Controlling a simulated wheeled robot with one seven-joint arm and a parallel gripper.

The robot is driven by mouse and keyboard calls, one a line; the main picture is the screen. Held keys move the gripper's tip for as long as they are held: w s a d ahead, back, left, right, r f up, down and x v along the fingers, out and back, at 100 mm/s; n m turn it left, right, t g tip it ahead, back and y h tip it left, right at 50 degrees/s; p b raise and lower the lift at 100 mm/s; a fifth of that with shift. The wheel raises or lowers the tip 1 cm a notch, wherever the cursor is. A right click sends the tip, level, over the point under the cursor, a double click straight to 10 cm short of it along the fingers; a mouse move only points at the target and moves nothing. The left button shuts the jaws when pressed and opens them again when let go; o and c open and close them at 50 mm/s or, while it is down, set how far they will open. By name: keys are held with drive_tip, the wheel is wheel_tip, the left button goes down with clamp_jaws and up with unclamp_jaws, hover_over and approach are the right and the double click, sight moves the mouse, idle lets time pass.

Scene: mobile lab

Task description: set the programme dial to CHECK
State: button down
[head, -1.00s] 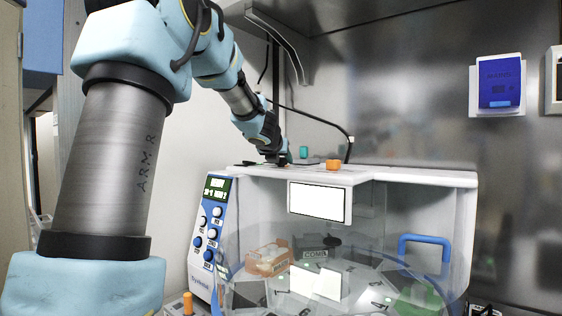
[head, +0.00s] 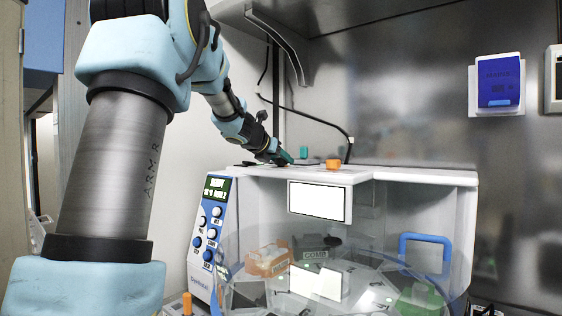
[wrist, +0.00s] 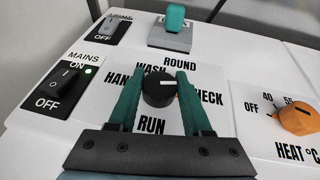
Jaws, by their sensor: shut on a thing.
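The programme dial (wrist: 158,90) is a black round knob with a white mark, on a white panel. Printed around it are ROUND, WASH, HAND, RUN and CHECK (wrist: 203,98). In the head view my gripper (head: 284,157) is low over the top of the white machine (head: 420,177). The dial cannot be made out there.
An orange HEAT knob (wrist: 298,118) sits right of the dial and a teal lever (wrist: 175,18) behind it. The MAINS switch (wrist: 63,82), with a green light, and another switch (wrist: 108,27) are on the left. A black cable (head: 325,124) hangs behind the machine.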

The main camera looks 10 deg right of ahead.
drive_tip(key=shift+m+g+h, duration=0.5)
drive_tip(key=shift+m, duration=0.2)
drive_tip(key=shift+c, duration=1.7)
unclamp_jaws()
drive_tip(key=b+v, duration=0.1)
drive_tip(key=v, duration=0.9)
drive_tip(key=shift+s+a, duration=0.25)
drive_tip(key=shift+a, duration=0.05)
